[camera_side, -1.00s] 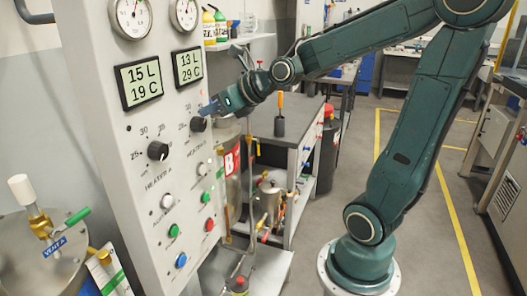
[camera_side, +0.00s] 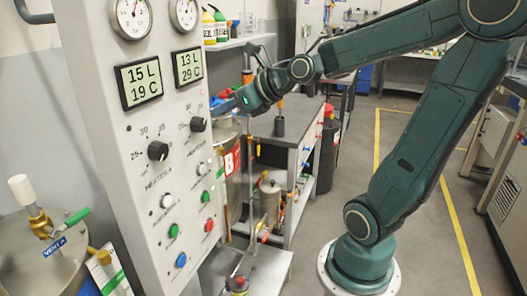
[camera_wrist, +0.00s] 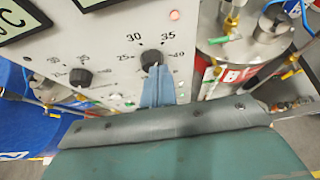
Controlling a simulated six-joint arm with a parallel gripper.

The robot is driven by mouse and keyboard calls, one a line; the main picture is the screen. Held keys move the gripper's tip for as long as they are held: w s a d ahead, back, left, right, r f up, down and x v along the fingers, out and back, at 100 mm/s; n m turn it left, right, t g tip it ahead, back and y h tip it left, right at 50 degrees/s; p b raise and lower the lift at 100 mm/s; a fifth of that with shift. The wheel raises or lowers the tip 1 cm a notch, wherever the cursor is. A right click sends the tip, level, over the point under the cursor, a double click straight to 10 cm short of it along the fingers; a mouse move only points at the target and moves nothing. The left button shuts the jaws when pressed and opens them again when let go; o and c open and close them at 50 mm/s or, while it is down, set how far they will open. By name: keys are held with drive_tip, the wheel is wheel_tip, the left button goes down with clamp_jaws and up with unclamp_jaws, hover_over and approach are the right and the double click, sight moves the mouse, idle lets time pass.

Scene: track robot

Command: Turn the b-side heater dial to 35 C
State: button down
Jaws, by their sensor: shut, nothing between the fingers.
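The b-side heater dial is a black knob (camera_side: 198,124) on the right half of the grey panel, below the right display. In the wrist view the knob (camera_wrist: 152,58) sits below the printed 30 and 35; its pointer is too unclear to read. My gripper (camera_side: 217,107) is shut and empty, to the right of the knob and a little above it in the side view. In the wrist view my blue fingers (camera_wrist: 158,75) overlap the knob's lower edge, and I cannot see contact. The right display (camera_side: 188,66) reads 13 L, 29 C.
The heater A dial (camera_side: 157,151) is to the left on the panel, also in the wrist view (camera_wrist: 80,77). The left display (camera_side: 139,81) reads 15 L, 19 C. Coloured buttons lie below. A bench (camera_side: 290,135) and pipes stand right of the panel.

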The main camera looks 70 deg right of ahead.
sight(199, 125)
drive_tip(key=shift+s, duration=1.25)
drive_tip(key=shift+s+a, duration=0.25)
drive_tip(key=shift+a, duration=0.25)
drive_tip(key=shift+s+a, duration=0.25)
drive_tip(key=shift+a, duration=0.2)
drive_tip(key=shift+w, duration=0.15)
drive_tip(key=shift+w, duration=3.35)
